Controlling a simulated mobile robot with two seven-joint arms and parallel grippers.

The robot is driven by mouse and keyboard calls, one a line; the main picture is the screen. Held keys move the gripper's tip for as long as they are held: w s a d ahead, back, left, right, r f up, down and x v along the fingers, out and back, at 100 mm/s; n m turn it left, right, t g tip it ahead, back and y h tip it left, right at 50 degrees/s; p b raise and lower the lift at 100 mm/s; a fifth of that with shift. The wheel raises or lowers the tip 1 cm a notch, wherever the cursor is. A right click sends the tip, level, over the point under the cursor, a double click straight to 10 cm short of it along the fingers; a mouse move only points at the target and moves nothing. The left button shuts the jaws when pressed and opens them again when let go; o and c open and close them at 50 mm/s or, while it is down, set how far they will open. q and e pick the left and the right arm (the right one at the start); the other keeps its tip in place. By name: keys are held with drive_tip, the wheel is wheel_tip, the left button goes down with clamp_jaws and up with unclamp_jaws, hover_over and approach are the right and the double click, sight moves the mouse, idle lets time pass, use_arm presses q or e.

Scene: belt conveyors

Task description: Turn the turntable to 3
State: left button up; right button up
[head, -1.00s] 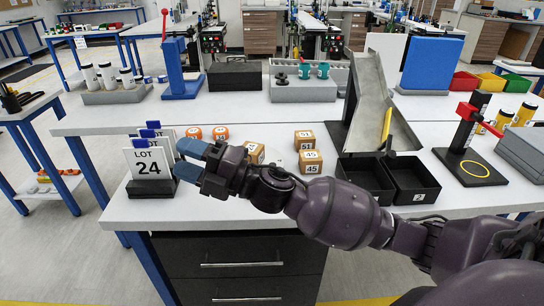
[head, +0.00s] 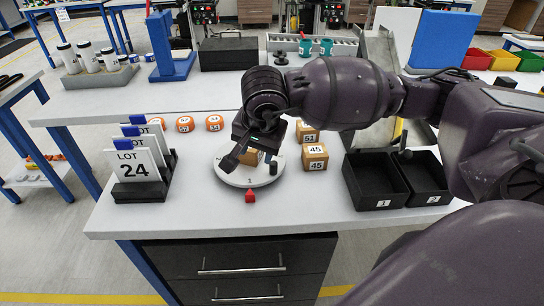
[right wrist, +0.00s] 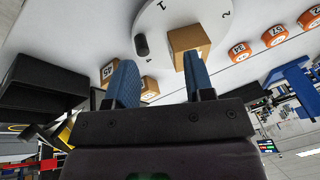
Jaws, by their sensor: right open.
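The turntable (head: 236,178) is a white round disc on the bench, with digits near its rim. The digit 1 faces the red pointer (head: 250,196) at the front. A black upright peg (head: 273,168) stands on the disc's right side. A wooden block (right wrist: 188,40) also sits on the disc. In the right wrist view the turntable (right wrist: 160,20) shows a 1, a 2 and the black peg (right wrist: 141,45). My right gripper (head: 250,157) is open and empty above the disc, pointing down, its fingers (right wrist: 158,75) spread. It hides part of the disc, and I see no 3.
Card stands marked LOT 24 (head: 137,163) are at the left. Two black bins (head: 378,204) are farther right. The front bench strip is clear.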

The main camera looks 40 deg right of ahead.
sight(273, 163)
drive_tip(key=d+f, duration=0.2)
drive_tip(key=f, duration=0.1)
drive_tip(key=w+d+f+n+h, duration=0.1)
drive_tip(key=d+f, duration=0.1)
drive_tip(key=f, duration=0.1)
drive_tip(key=w+d+f+h, duration=0.1)
drive_tip(key=d+f, duration=0.1)
drive_tip(key=f, duration=0.1)
drive_tip(key=shift+w+f+n, duration=0.2)
drive_tip(key=shift+w+n, duration=0.05)
drive_tip(key=shift+n, duration=0.15)
clamp_jaws()
idle(0.3)
